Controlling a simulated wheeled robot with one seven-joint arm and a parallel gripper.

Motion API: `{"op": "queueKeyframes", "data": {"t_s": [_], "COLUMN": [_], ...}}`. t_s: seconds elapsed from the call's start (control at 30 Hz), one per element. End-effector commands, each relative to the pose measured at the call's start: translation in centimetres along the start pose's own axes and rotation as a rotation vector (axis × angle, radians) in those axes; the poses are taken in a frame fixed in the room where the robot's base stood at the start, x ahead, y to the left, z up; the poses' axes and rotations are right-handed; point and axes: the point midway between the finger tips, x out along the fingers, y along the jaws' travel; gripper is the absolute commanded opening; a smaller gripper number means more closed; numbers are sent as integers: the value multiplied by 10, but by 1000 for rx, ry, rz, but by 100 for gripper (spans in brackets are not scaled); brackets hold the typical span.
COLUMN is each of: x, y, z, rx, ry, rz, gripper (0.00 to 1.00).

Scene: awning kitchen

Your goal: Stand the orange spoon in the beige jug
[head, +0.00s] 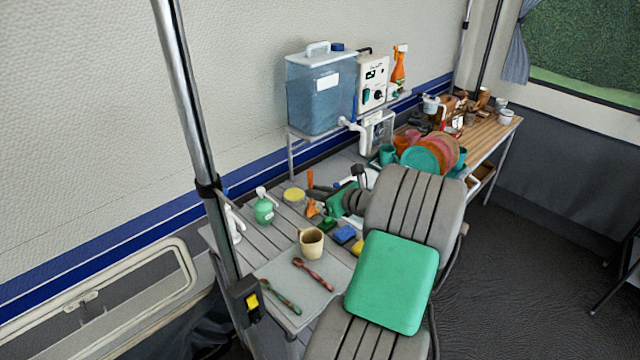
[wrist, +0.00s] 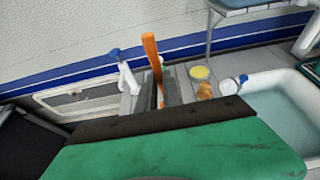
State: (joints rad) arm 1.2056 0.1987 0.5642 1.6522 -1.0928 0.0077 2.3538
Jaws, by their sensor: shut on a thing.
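The orange spoon (head: 310,179) is held roughly upright, with its long flat orange part rising above my gripper (head: 322,188). In the wrist view the orange spoon (wrist: 151,55) stands up in front of my gripper (wrist: 158,96), which is shut on it. Its lower end is hidden behind the gripper body. The beige jug (head: 311,242) stands upright on the slatted table, nearer the head camera than the gripper and the spoon. The spoon is apart from the jug. The jug does not show in the wrist view.
A red spoon (head: 313,273) and a green spoon (head: 281,297) lie on a pale mat (head: 268,268) before the jug. Blue sponge (head: 344,234), green soap bottle (head: 263,211), and yellow tub (head: 294,195) stand around it. A metal pole (head: 189,100) rises at the left.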

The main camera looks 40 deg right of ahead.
Motion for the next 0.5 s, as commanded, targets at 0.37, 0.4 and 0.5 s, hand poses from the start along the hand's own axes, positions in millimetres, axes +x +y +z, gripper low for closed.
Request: {"op": "queueKeyframes", "data": {"t_s": [0.37, 0.4, 0.5], "x": [13, 15, 18], "y": [-1, -1, -1], "z": [-37, -41, -50], "rx": [0, 0, -1], "ry": [0, 0, -1], "rz": [-2, -3, -3], "gripper": [0, 0, 0]}}
